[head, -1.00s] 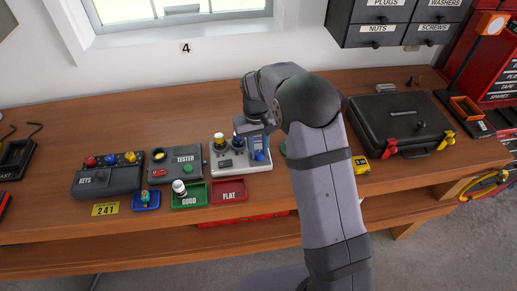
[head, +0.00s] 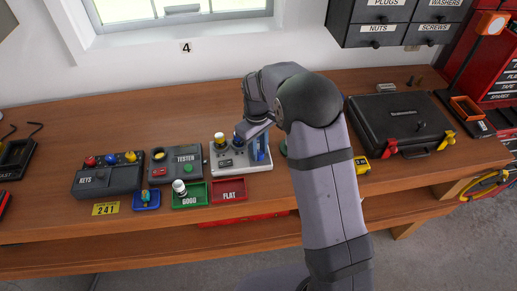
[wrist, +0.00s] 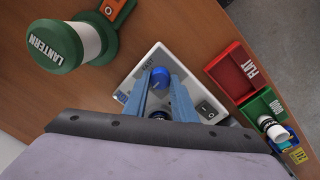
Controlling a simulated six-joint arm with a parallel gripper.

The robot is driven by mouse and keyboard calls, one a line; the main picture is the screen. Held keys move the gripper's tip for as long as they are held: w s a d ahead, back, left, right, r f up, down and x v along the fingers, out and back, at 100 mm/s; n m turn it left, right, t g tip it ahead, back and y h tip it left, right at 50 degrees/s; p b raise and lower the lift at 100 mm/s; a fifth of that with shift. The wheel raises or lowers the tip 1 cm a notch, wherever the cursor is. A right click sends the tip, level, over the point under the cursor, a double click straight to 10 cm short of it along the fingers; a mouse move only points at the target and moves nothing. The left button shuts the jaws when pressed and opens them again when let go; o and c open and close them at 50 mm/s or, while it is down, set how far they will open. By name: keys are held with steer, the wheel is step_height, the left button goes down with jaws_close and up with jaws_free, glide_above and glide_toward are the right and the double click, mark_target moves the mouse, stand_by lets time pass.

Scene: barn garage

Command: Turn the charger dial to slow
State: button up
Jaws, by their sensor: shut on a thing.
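The charger is a pale grey box (head: 228,164) on the workbench in the head view, and it also shows in the wrist view (wrist: 132,88). The dial's pointer setting cannot be read.
A black rocker switch (wrist: 206,109) is on the charger. The red FLAT tray (head: 229,184), green GOOD tray (head: 195,200) with a battery, and TESTER box (head: 176,171) are left of my arm. A black case (head: 400,115) lies right.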

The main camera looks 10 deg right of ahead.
steer(key=shift+w+r, duration=0.1)
steer(key=o, duration=1)
steer(key=shift+o, duration=0.2)
steer(key=shift+a+r+b, duration=0.15)
steer(key=shift+r+b, duration=1.05)
steer(key=shift+r, duration=2.45)
steer(key=shift+s, duration=0.2)
steer(key=s+d+f+m, duration=0.1)
steer(key=s+f+m, duration=0.1)
steer(key=s, duration=0.6)
steer(key=s+d+f+m, duration=0.1)
steer(key=s+d+m, duration=0.1)
steer(key=s, duration=0.7)
steer(key=s+d+f+m, duration=0.2)
steer(key=s+m, duration=0.1)
steer(key=s, duration=0.5)
steer(key=shift+s+d+f, duration=0.2)
steer(key=shift+d+f, duration=0.05)
steer(key=shift+f, duration=0.1)
